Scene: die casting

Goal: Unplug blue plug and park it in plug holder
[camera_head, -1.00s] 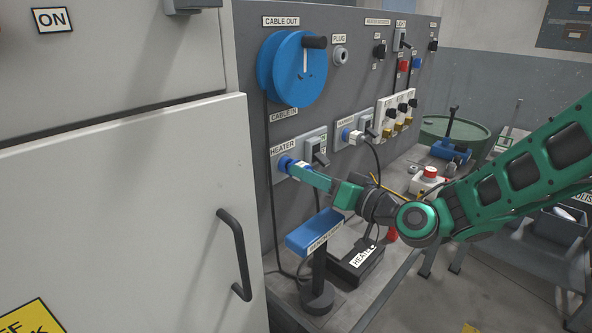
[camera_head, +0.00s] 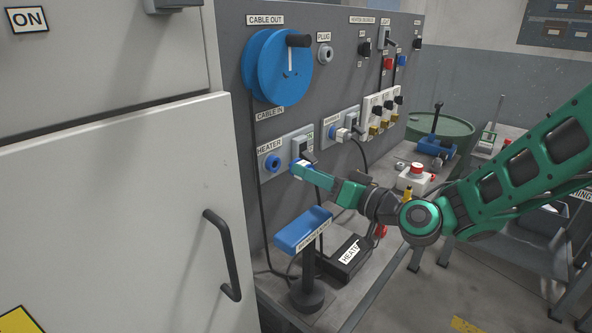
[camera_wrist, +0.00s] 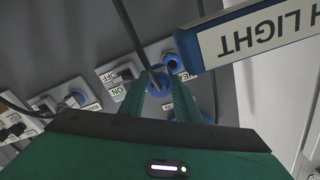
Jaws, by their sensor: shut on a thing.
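The blue plug (camera_head: 298,168) is in my gripper (camera_head: 303,171), in front of the grey panel. My gripper is shut on it. The blue heater socket (camera_head: 272,163) shows uncovered just left of the plug, with a small gap between them. In the wrist view the plug (camera_wrist: 160,85) sits between the two green fingers, with a dark cable passing over it. The blue socket ring (camera_wrist: 174,64) is beside it there. The plug holder (camera_head: 324,54), a grey ring under the PLUG label, is empty high on the panel, right of the cable reel.
A blue cable reel (camera_head: 277,68) hangs on the panel above. A blue-topped stand (camera_head: 303,230) with a label is below my gripper; its labelled edge (camera_wrist: 255,38) looms close in the wrist view. A black heater box (camera_head: 349,250) lies on the bench. A grey cabinet (camera_head: 110,200) fills the left.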

